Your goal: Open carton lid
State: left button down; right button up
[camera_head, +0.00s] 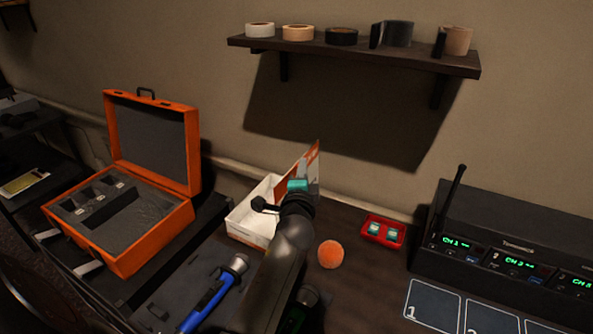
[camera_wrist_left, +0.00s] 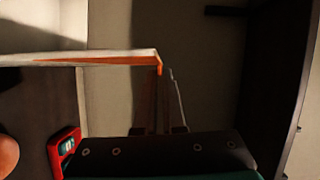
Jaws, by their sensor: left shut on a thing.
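The carton (camera_head: 250,218) is a white box standing on the desk left of my arm in the head view. Its lid (camera_head: 311,168), white with orange print, stands raised, roughly upright, at the box's right side. My left gripper (camera_head: 299,187) is at the lid, and my arm hides part of the box and the lid's lower part. In the left wrist view the lid (camera_wrist_left: 95,58) shows as a thin panel with an orange edge, its end between the fingers of my left gripper (camera_wrist_left: 164,85). The gripper is shut on the lid. My right gripper is not in view.
An open orange case (camera_head: 150,252) with foam stands at left. A blue-handled microphone (camera_head: 208,303), an orange foam ball (camera_head: 331,254) and a red tray (camera_head: 383,232) lie near my arm. A black receiver (camera_head: 515,250) stands at right. A wall shelf (camera_head: 355,55) holds tape rolls.

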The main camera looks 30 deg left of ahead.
pick_arm(q)
jog(key=shift+d+f, duration=0.2)
jog(key=c, duration=1)
grip_release()
jog(key=shift+a, duration=0.1)
